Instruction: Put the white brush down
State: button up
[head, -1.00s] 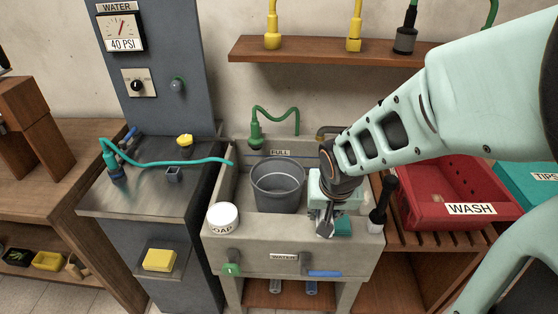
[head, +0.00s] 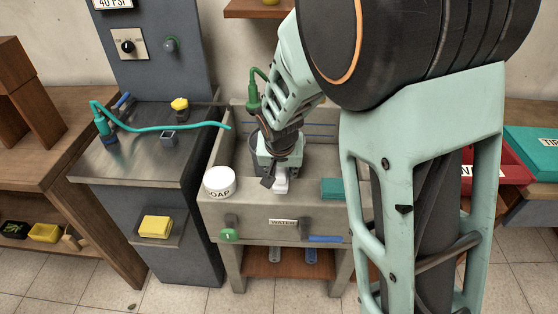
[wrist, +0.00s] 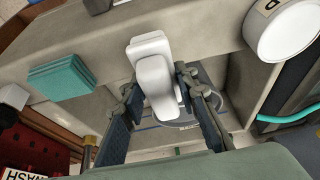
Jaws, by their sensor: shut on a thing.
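The white brush (wrist: 156,80) is between the fingers of my gripper (wrist: 162,92) in the wrist view, and the fingers are shut on it. In the head view my gripper (head: 278,176) is over the stone sink (head: 252,208), near its front rim. A small part of the white brush (head: 282,186) shows below it. I cannot tell whether the brush touches the rim. A grey bucket (head: 254,142) stands in the sink, mostly hidden behind my gripper.
A white soap jar (head: 220,182) stands on the rim to the left. A teal block (head: 332,188) lies on the rim to the right. The rim between block and gripper is bare. My arm hides much of the red wash crate (head: 484,168).

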jog(key=shift+w+a+f, duration=0.2)
jog(key=shift+a+f, duration=0.05)
jog(key=shift+f, duration=0.2)
jog(key=shift+w+a+f+b, duration=0.1)
jog(key=shift+f+b, duration=0.55)
jog(key=shift+f, duration=0.2)
jog(key=shift+w+a+f+b, duration=0.1)
jog(key=shift+f+b, duration=0.55)
jog(key=shift+f, duration=0.15)
jog(key=shift+f, duration=0.2)
jog(key=o, duration=1)
jog(key=shift+r, duration=0.1)
